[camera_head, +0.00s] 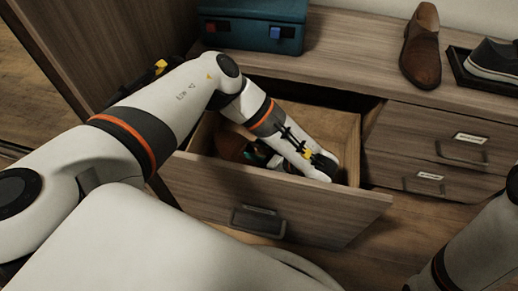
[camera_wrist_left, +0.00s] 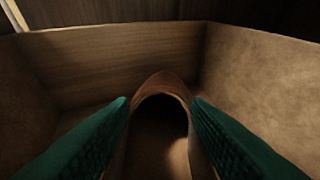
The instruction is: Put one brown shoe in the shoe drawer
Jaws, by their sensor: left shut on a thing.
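The shoe drawer (camera_head: 275,205) is pulled open below the cabinet top. My left arm reaches over its front, and my left gripper (camera_head: 262,160) is down inside the drawer. A brown shoe (camera_head: 230,145) shows partly in the drawer at the left, largely hidden by my arm. In the left wrist view, the green fingers of my left gripper (camera_wrist_left: 160,125) are on either side of the brown shoe (camera_wrist_left: 162,82), shut on it, with drawer walls around. I cannot tell whether its sole touches the drawer floor. Another brown shoe (camera_head: 422,50) stands on the cabinet top.
A teal toolbox (camera_head: 252,25) stands on the cabinet top at the left. A dark sneaker (camera_head: 492,58) sits on a black tray (camera_head: 462,72) at the right. Closed drawers with handles (camera_head: 462,152) are right of the open drawer. The right side of the open drawer looks clear.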

